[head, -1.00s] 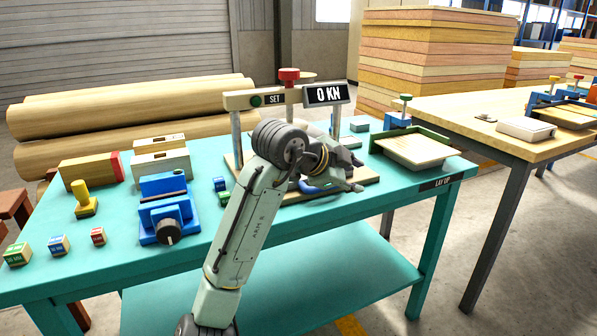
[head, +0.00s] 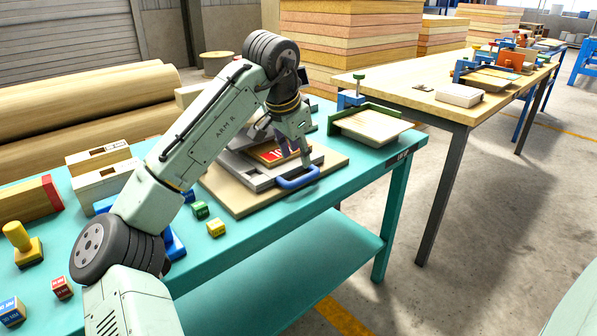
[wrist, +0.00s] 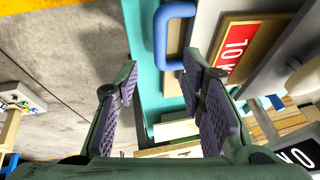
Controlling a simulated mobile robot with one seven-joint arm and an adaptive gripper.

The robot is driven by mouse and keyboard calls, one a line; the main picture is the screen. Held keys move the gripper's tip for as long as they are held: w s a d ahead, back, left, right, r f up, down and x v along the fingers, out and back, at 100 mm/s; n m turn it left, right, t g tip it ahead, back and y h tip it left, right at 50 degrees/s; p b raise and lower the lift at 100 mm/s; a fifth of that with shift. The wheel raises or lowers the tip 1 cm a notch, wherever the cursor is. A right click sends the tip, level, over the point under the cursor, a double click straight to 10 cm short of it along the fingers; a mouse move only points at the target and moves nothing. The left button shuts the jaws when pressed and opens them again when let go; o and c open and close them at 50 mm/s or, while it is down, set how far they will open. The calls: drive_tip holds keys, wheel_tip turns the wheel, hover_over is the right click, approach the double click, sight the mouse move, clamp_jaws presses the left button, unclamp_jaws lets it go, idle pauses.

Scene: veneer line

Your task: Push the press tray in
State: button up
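The press tray (head: 240,170) is grey with a blue handle (head: 298,178) at its front, and stands over a wooden base board (head: 240,203) on the teal table. A red plate with a wooden edge (head: 270,154) lies in it. My gripper (head: 303,158) is above the front of the tray, close to the handle. In the wrist view my gripper (wrist: 160,68) is open and empty, and the blue handle (wrist: 160,45) lies beyond the fingertips. I cannot tell whether a finger touches it. My arm hides most of the press frame in the head view.
A green block (head: 200,210) and a yellow block (head: 216,228) sit on the table left of the base board. A green-edged lay-up tray (head: 370,127) stands at the table's right end. Floor is open beyond the table's front edge.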

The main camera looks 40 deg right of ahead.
sight(304, 177)
drive_tip(key=x, duration=0.8)
drive_tip(key=shift+f+p, duration=0.3)
drive_tip(key=shift+f, duration=0.1)
drive_tip(key=shift+c, duration=0.3)
clamp_jaws()
drive_tip(key=shift+d, duration=0.1)
